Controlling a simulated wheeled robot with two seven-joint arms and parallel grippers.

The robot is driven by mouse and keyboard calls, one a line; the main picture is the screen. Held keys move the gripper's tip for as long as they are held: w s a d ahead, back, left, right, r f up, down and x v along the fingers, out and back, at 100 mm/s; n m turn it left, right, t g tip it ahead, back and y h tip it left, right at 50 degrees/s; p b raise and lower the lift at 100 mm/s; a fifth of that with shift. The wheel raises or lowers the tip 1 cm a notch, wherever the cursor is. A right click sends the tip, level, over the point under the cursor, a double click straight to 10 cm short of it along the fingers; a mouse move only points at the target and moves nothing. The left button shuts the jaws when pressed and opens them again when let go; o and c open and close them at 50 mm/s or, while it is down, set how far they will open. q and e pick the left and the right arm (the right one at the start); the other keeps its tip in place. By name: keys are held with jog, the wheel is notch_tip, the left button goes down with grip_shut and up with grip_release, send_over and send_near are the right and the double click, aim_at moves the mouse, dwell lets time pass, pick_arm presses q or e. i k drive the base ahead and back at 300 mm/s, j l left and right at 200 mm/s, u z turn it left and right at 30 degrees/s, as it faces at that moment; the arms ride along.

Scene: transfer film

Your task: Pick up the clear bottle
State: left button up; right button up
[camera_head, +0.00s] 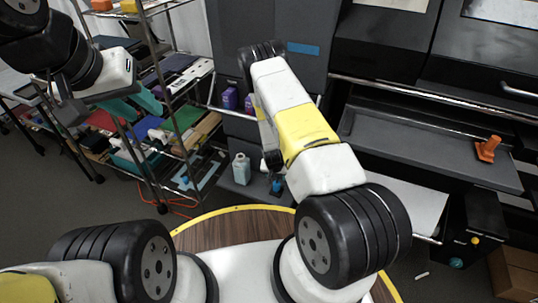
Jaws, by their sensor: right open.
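A clear, whitish bottle (241,169) stands upright on the low dark ledge of the machine, near the middle of the view. My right gripper (273,161) is mostly hidden behind my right arm. Its dark end shows just right of the bottle, apparently apart from it; depth is hard to judge. It is open, and no held object shows. My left gripper (72,108) hangs at the upper left, far from the bottle, in front of the rack. Its fingers are too unclear to tell open from shut.
A small blue bottle (277,185) stands right of the clear bottle. Purple containers (229,98) sit on the machine behind. A metal rack (160,125) with several coloured items is at left. An orange tool (487,149) is on the right-hand ledge. A yellow-edged wooden surface (225,227) is in front.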

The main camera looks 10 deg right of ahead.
aim_at(241, 165)
jog(key=i+j+z, duration=0.2)
jog(key=j, duration=0.45)
jog(key=j+z, duration=0.2)
jog(key=j, duration=0.45)
jog(key=i+j+z, duration=0.2)
jog(key=j, duration=0.35)
